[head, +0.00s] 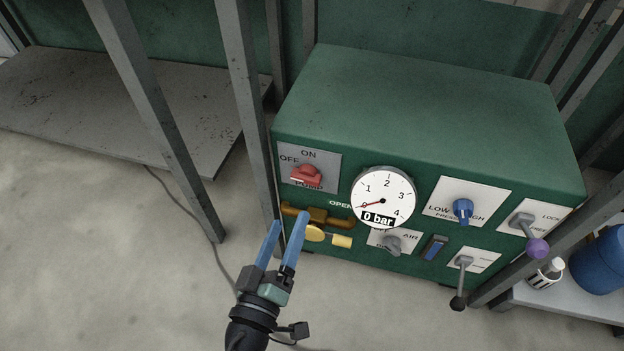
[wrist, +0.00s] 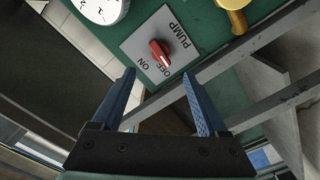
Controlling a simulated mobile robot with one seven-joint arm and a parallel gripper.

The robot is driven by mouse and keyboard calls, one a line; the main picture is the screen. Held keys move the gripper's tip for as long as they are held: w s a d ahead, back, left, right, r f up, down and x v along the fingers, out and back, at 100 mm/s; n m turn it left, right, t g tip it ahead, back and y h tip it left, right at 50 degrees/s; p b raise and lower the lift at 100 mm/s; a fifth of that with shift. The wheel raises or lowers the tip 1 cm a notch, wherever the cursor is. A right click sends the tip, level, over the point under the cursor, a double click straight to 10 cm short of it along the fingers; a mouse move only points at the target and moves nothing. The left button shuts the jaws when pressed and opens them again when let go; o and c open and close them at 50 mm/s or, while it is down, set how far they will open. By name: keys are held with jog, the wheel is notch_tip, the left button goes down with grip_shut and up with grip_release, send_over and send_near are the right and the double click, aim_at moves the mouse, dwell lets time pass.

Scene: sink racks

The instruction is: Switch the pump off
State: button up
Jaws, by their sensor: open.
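The pump switch (head: 306,175) is a red knob on a pale plate (head: 331,160) at the upper left of the green machine's front. The plate reads ON above the knob, OFF to its left and PUMP below. The knob lies roughly sideways, and its marked end seems to point toward OFF. It also shows in the wrist view (wrist: 160,53), beyond the fingertips and between their lines. My gripper (head: 290,218) has two blue fingers, open and empty. It is below and in front of the knob and apart from it; the wrist view also shows it open (wrist: 158,74).
Right of the switch is a round gauge (head: 384,198) reading 0 bar. A grey frame post (head: 247,100) stands just left of the machine. Blue and purple controls sit farther right.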

aim_at(305, 182)
jog(key=b+x, duration=0.1)
jog(key=x, duration=0.9)
jog(key=shift+w+b, duration=0.1)
jog(key=shift+b, duration=0.25)
jog(key=shift+f, duration=0.1)
grip_shut()
